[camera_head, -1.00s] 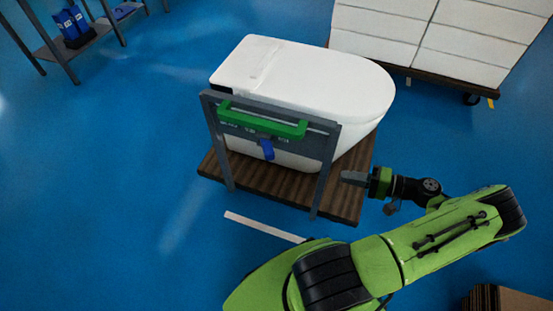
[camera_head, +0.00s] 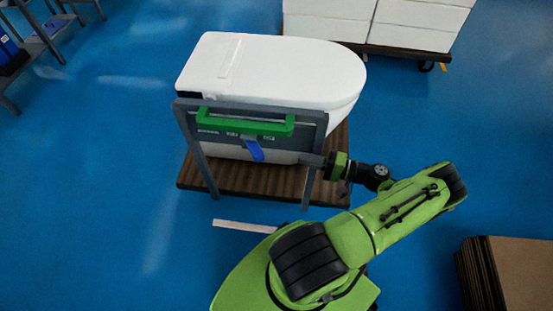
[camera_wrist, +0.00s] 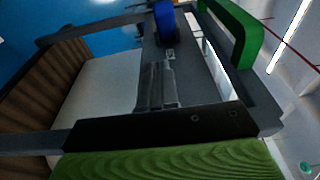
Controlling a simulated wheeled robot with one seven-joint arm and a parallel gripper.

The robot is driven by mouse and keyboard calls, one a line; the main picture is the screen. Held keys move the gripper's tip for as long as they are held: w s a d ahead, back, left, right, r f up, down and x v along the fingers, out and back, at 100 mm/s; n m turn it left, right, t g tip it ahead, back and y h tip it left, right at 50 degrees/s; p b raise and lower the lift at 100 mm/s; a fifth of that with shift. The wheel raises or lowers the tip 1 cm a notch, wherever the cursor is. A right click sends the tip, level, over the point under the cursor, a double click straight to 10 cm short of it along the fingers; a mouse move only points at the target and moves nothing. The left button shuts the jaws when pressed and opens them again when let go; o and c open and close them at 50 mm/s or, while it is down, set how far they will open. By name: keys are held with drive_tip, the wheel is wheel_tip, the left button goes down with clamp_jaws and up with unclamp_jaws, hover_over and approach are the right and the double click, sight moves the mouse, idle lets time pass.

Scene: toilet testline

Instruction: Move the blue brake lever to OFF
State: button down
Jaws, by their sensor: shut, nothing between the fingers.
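The blue brake lever (camera_head: 254,150) hangs below the green handle (camera_head: 245,122) on the grey frame of the cart. It hangs down with its lower end tilted a little to the right. Labels flank its top, too small to read surely. My gripper (camera_head: 311,159) is to the right of the lever, at the frame's right leg, apart from the lever. In the wrist view my gripper's fingers (camera_wrist: 156,82) are shut and empty, and the blue lever (camera_wrist: 165,20) shows beyond their tips. The green handle (camera_wrist: 235,32) is on the right there.
A white toilet (camera_head: 275,70) sits on the cart's brown wooden base (camera_head: 240,180) behind the grey frame. White boxes (camera_head: 370,20) on a trolley stand at the back. Cardboard (camera_head: 510,270) lies at lower right. The blue floor at left is largely clear.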

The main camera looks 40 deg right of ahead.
sight(254, 148)
drive_tip(key=w+a, duration=0.6)
drive_tip(key=shift+w+a+b, duration=0.25)
drive_tip(key=shift+a+b, duration=0.1)
